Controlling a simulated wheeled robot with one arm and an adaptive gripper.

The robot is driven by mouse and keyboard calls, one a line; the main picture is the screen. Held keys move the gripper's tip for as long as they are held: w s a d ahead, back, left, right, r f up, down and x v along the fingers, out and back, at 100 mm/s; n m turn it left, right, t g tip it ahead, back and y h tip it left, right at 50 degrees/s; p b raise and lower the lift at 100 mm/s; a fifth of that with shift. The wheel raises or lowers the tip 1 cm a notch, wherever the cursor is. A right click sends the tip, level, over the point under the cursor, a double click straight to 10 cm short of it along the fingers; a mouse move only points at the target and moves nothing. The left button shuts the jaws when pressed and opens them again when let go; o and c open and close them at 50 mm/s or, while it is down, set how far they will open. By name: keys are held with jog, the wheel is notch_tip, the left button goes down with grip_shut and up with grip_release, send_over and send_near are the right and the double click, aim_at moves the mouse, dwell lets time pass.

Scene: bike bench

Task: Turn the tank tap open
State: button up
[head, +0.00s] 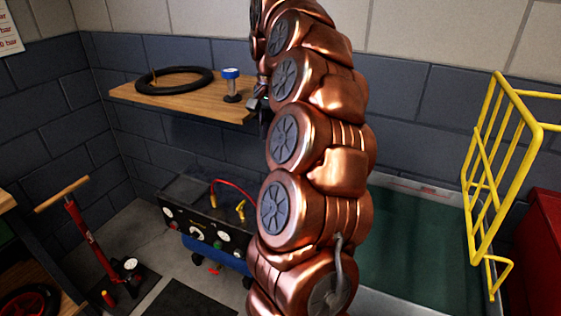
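A small red tap-like part (214,270) shows low at the front of the blue tank (216,252), under the compressor's gauge panel (200,225). It is too small to tell how its handle is turned. My copper arm rises through the middle of the view and hides what is behind it. The dark end of my gripper (263,118) shows partly past the arm's left edge, near the right end of the wooden shelf. It is well above the blue tank and apart from the red part. Its fingers are mostly hidden, so I cannot tell whether they are open.
The wooden shelf (180,102) holds a black tyre (174,82) and a blue-capped post (232,86). A red floor pump (92,238) stands left. A green-floored basin (415,255), a yellow rack (488,170) and a red box (540,255) are right. Some floor before the compressor is clear.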

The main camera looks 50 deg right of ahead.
jog(key=shift+s+d+f+m, duration=0.2)
jog(key=shift+d+m, duration=0.05)
jog(key=shift+d, duration=0.35)
jog(key=shift+s+d+f+m, duration=0.15)
jog(key=shift+d+f+m, duration=0.1)
jog(key=shift+d, duration=0.3)
jog(key=shift+f+p, duration=0.45)
jog(key=shift+f, duration=3.2)
jog(key=shift+c, duration=0.4)
grip_shut()
